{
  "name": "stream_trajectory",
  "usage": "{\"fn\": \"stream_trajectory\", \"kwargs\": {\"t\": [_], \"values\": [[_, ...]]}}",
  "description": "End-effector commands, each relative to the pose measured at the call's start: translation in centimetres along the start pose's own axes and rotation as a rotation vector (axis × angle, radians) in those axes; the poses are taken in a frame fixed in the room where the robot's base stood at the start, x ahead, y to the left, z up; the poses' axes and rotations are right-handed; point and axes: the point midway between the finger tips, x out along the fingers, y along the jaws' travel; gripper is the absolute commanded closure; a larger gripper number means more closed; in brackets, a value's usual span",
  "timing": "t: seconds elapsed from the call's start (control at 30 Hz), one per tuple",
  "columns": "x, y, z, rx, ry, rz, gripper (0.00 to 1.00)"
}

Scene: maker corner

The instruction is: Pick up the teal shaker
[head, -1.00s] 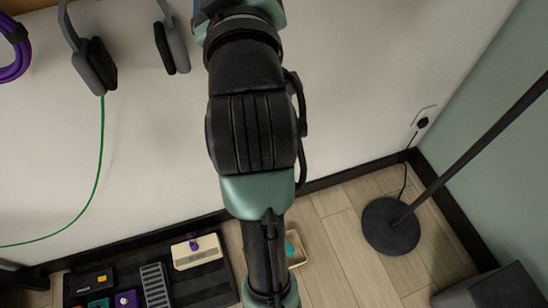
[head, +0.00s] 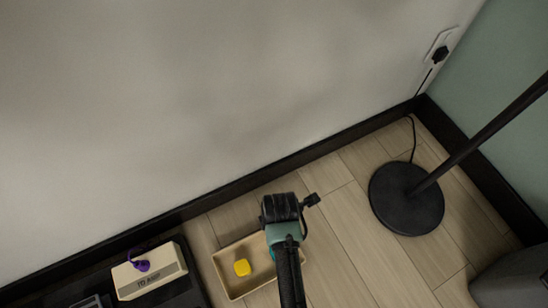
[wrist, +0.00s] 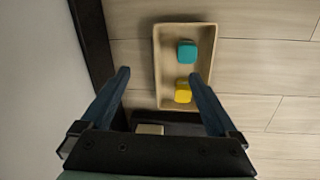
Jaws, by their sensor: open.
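The teal shaker (wrist: 187,52) is a small rounded block in a shallow beige tray (wrist: 164,69) in the wrist view. The teal shaker is beyond the fingertips and to the right of the middle of the gap. The fingers look to be above the tray, apart from the shaker.
The tray's rim (head: 230,291) stands on a wooden floor beside a dark mat (head: 180,292) with a beige box (head: 150,272) and purple item on it. A dark skirting board and wall are close behind. A black round stand base (head: 406,199) is to the right, with bare floor between.

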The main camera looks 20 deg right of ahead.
Motion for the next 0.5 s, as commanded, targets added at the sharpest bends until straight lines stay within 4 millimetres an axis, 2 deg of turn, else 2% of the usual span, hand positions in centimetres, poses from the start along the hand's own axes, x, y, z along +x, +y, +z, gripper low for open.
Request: {"fn": "stream_trajectory", "kwargs": {"t": [0.03,0.1,0.2,0.37,0.5], "values": [[2.8,-2.0,-0.1,-0.026,0.01,-0.046,0.05],[4.3,-3.9,-0.3,-0.061,0.022,-0.093,0.05],[5.4,-5.5,-0.5,-0.09,0.035,-0.132,0.05],[6.5,-6.2,-0.6,-0.103,0.04,-0.147,0.05],[8.6,-6.4,-0.7,-0.102,0.039,-0.146,0.05]]}}
